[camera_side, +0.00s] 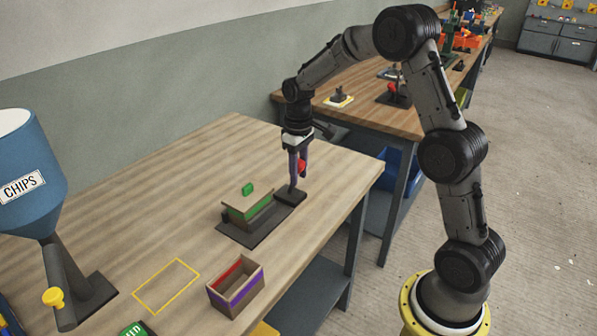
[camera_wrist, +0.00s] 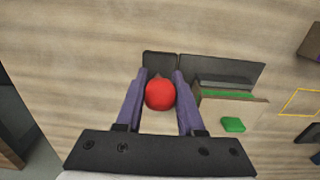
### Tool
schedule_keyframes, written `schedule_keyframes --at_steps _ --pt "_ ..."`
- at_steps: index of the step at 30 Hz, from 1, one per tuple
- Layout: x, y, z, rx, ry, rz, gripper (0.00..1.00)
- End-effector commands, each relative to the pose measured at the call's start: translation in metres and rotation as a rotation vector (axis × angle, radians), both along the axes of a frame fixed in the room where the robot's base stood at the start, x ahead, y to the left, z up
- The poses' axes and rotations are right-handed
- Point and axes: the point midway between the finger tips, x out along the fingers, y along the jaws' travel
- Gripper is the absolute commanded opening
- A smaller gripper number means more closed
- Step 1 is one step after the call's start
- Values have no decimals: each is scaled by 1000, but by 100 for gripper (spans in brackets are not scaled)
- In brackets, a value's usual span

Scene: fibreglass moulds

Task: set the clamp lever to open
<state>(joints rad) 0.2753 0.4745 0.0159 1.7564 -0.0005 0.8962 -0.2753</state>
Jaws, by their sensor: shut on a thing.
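The clamp lever's red ball knob (camera_side: 302,168) stands above a dark base (camera_side: 291,197) at the right end of the dark mould plate (camera_side: 240,238). My gripper (camera_side: 297,172) reaches down from above, its purple fingers shut on the knob. In the wrist view the red knob (camera_wrist: 160,94) sits between the two fingers of my gripper (camera_wrist: 160,86). The lever's shaft is mostly hidden by the fingers, so I cannot tell its exact tilt. A wooden mould box with a green band (camera_side: 248,210) and a green handle (camera_side: 248,189) on top stands on the plate, left of the lever.
An open wooden box with red and purple bands (camera_side: 236,288) stands nearer the front. A yellow outlined rectangle (camera_side: 166,285) marks bare table. A blue hopper labelled CHIPS (camera_side: 30,170) stands at the left. The wooden table (camera_side: 150,190) is clear behind the mould.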

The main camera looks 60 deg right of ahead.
Motion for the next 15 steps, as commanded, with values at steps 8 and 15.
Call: schedule_keyframes --at_steps 8,15 --pt "7 1 2 1 57 2 0" --pt "20 1 5 0 205 1 0"
